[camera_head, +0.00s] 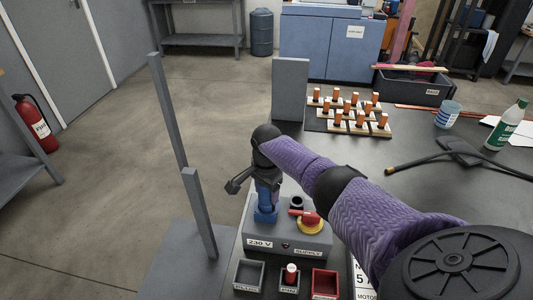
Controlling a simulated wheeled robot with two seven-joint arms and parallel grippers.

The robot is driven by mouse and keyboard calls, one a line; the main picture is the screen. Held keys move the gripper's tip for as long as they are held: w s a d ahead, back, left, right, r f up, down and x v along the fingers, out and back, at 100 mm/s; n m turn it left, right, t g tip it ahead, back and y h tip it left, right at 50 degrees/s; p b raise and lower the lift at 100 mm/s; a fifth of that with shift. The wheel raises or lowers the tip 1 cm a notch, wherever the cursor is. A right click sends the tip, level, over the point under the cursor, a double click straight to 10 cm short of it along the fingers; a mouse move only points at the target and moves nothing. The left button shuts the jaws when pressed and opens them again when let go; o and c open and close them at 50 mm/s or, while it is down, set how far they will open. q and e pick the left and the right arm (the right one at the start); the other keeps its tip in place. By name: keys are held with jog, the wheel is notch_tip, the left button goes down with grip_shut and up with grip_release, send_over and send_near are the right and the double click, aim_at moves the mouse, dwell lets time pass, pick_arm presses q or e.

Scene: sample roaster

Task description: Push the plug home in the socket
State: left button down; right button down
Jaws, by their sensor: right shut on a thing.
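A grey supply box (258,239) labelled "230 V" stands at the front of the dark table, with a red and yellow rotary switch (308,221) on top. My right gripper (267,188) comes down over the box and is shut on the blue plug (267,196). The plug is roughly upright, above the blue socket (265,215) on the box. Plug and socket run together in the picture, so I cannot tell how deep the plug sits. The gripper hides much of the plug. My left gripper is not in view.
Small grey and red trays (324,283) lie in front of the box. Grey posts (199,215) stand to the left.

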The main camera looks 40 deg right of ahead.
jog(key=shift+f+b, duration=0.45)
jog(key=shift+f, duration=0.4)
jog(key=shift+c, duration=2.2)
grip_release()
jog(key=o, duration=0.4)
jog(key=shift+o, duration=0.2)
notch_tip(320, 180, up, 7)
jog(key=p, duration=0.4)
jog(key=shift+f, duration=0.2)
notch_tip(320, 180, up, 3)
jog(key=shift+r+p, duration=0.2)
jog(key=shift+p, duration=0.7)
jog(key=shift+f, duration=0.1)
